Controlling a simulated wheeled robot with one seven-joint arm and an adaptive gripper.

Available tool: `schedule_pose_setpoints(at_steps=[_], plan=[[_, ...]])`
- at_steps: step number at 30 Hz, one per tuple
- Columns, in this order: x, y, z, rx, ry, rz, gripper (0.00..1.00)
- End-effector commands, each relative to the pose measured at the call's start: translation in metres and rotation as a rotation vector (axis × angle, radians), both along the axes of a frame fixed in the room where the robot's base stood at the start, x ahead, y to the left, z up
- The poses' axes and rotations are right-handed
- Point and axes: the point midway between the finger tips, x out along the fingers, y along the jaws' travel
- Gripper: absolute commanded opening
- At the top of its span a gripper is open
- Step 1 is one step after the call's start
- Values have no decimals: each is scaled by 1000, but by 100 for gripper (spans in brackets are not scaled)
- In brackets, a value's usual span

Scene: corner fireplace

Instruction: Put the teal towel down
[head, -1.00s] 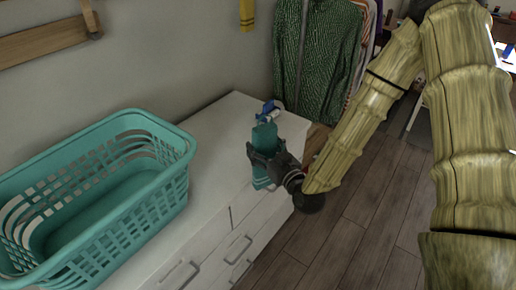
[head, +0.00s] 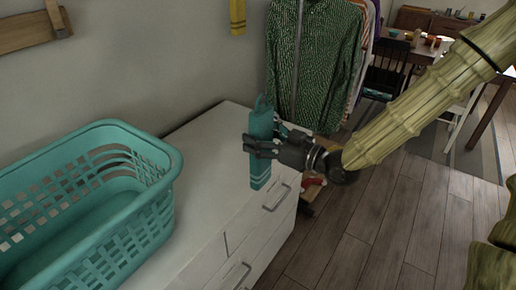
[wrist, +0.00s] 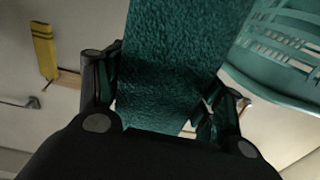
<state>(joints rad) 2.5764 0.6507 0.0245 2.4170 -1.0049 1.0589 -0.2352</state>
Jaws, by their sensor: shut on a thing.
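The teal towel (head: 261,172) is a narrow folded strip with paler bands near its lower end. It hangs upright in my gripper (head: 262,147), which is shut on its middle from the right. In the head view it appears over the right end of the white dresser top (head: 205,150); I cannot tell how high its lower end is above it. In the wrist view the towel (wrist: 180,60) fills the middle between the two fingers of my gripper (wrist: 165,100), and its far end is out of frame.
A teal laundry basket (head: 150,205) stands on the dresser's left part. Bare dresser top lies between basket and towel. Hanging clothes (head: 315,70) are behind the dresser's right end. A yellow towel (head: 237,15) hangs on the wall. Wooden floor (head: 370,215) is open at right.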

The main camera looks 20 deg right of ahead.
Motion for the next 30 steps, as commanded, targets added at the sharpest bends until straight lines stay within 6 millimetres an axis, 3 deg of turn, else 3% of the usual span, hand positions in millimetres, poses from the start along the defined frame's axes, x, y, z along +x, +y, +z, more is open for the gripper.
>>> schedule_pose_setpoints(at_steps=[18,30], plan=[[117,-31,-10,-1,-1,-2,35],[150,-41,-14,0,0,-4,35]])
